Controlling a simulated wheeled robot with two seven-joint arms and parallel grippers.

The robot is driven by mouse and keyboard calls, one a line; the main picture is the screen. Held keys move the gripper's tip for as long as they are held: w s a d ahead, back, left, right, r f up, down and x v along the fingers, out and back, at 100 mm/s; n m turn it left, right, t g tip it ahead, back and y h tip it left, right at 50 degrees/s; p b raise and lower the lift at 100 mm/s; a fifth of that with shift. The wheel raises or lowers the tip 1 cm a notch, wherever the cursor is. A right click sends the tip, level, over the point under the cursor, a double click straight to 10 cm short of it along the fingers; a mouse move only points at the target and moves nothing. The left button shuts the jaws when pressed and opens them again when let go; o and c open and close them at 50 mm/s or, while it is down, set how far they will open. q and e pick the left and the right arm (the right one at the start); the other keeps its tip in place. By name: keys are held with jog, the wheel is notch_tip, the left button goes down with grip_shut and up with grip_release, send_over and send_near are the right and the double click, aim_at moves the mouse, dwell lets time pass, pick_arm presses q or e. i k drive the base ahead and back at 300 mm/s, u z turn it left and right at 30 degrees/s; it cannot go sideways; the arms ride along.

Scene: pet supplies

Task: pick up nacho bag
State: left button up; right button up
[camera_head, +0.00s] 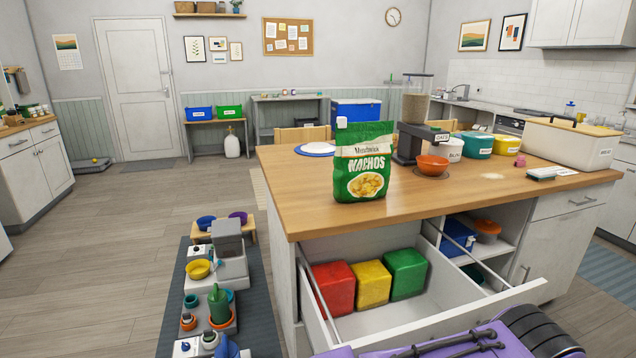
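The green nacho bag (362,150) stands upright on the wooden top of the island counter (300,200), close to its front left edge. Its front faces me, with a white band, the word NACHOS and a picture of chips. Nothing touches it from the front. Neither of my grippers shows in the head view.
An orange bowl (433,165) sits under a grain dispenser (413,110) right of the bag. Below, an open drawer (400,322) holds red, yellow and green blocks. Pet items crowd a dark mat (258,305) on the left floor.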

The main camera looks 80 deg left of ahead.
aim_at(364, 152)
jog(key=k, duration=0.65)
jog(key=u, duration=1.15)
jog(key=i, duration=0.45)
